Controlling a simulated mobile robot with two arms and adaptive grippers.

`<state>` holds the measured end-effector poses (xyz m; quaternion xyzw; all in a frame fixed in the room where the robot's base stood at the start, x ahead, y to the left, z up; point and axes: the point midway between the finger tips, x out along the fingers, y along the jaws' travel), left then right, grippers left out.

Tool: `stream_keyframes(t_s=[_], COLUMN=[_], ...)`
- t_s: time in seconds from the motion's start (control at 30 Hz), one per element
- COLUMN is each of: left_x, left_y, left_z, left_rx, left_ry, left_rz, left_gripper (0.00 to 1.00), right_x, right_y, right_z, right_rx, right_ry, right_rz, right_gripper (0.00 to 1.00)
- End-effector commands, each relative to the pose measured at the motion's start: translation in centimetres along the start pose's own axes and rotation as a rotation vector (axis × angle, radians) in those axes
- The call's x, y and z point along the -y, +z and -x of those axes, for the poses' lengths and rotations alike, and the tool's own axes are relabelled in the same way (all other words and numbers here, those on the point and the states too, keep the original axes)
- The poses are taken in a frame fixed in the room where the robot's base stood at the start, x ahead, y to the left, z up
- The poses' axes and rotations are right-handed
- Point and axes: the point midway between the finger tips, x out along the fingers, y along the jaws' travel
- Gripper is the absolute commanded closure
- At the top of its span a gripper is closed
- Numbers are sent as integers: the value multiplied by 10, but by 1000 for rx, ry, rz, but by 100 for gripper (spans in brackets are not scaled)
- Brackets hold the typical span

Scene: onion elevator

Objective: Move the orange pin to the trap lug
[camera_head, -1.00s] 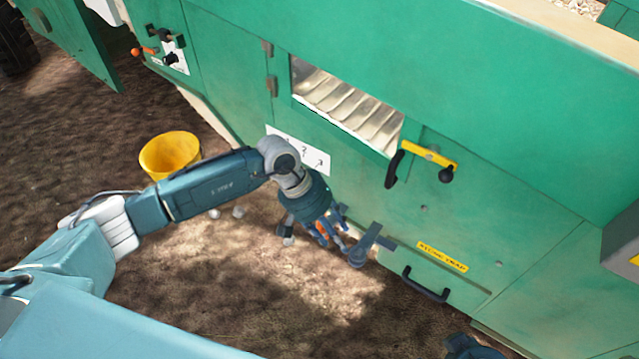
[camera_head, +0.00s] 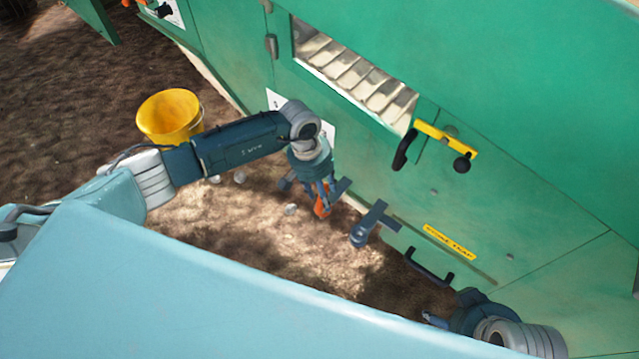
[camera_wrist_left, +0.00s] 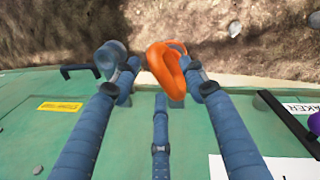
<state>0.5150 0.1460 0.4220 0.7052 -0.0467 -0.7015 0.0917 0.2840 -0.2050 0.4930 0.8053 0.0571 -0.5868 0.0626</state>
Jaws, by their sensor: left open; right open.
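The orange pin (camera_head: 322,204) is at the left bracket on the green machine's side, among the fingers of my left gripper (camera_head: 318,192). In the left wrist view the pin's orange loop (camera_wrist_left: 164,66) lies between the open fingertips (camera_wrist_left: 162,76); whether they touch it is unclear. The pin's lower part is hidden. A dark blue lug (camera_head: 372,224) with a round end, beside the yellow trap label, sticks out to the right of the pin; it also shows in the left wrist view (camera_wrist_left: 109,58). My right gripper (camera_head: 432,318) is open and low at the right, away from both.
A black handle (camera_head: 428,268) sits below the yellow label (camera_head: 449,242). A yellow latch bar (camera_head: 445,138) with a black knob is higher up. A yellow bucket (camera_head: 170,117) stands on the soil at left. Small pale lumps lie on the ground below.

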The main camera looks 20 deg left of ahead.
Motion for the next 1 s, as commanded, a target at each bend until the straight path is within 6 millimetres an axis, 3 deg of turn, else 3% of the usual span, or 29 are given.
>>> stream_keyframes(t_s=[0.17,0.47,0.7,1.0], left_x=[0,0,0,-1], left_y=[0,0,0,-1], left_z=[-14,-15,-15,-8], left_rx=[-1,-1,-1,-2], left_ry=[1,1,0,0], left_rz=[0,0,0,-1], left_gripper=[57,57,100,100], right_x=[0,0,0,0], right_y=[1,1,1,-1], right_z=[-3,-3,-3,-1], right_rx=[-1,0,0,-3], right_ry=[0,0,0,0], right_rz=[0,0,0,1], right_gripper=[34,34,34,34])
